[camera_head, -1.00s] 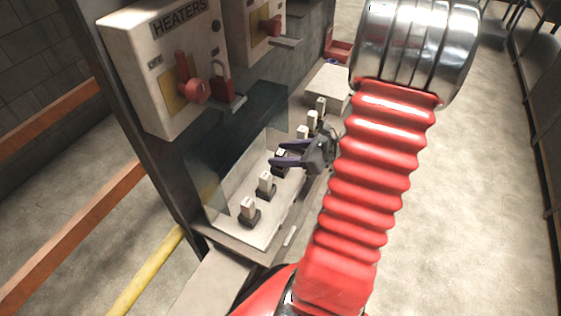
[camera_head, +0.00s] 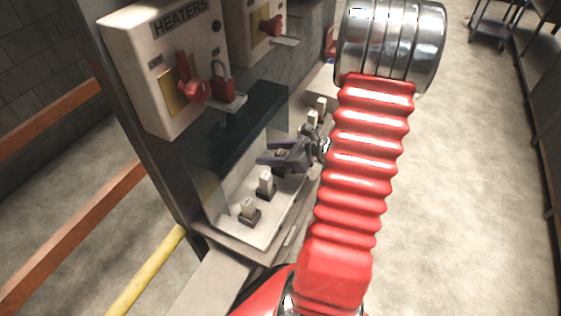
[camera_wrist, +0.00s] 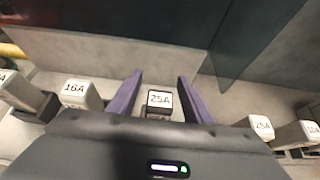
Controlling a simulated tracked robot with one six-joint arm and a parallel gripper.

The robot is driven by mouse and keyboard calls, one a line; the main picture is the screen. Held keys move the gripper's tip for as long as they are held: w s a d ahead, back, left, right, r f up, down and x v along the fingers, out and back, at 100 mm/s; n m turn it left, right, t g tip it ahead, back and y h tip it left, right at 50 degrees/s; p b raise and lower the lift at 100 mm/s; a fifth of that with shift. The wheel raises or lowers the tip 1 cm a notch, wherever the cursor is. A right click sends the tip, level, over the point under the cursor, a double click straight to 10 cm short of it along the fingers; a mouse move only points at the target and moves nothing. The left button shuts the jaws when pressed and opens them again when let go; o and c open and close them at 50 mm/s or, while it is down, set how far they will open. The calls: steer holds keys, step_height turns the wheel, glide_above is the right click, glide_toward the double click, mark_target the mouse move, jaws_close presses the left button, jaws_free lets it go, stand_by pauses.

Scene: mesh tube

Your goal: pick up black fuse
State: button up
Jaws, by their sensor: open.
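The black fuse (camera_wrist: 159,104) shows in the wrist view with a white top marked 25A. It stands in the row on the panel, between the two purple fingers of my gripper (camera_wrist: 156,92). The fingers are apart, one on each side of it, with a gap on both sides. In the head view my gripper (camera_head: 268,153) reaches over the middle of the fuse row, and its fingers mostly hide the black fuse there.
White fuses stand on both sides: one marked 16A (camera_wrist: 82,94) to the left and one marked 25A (camera_wrist: 262,127) to the right. A clear dark cover (camera_head: 240,125) rises behind the row. A HEATERS box (camera_head: 165,75) with a red padlock (camera_head: 222,90) hangs above.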

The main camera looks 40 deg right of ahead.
steer(key=shift+c, duration=0.4)
jaws_close()
stand_by(0.4)
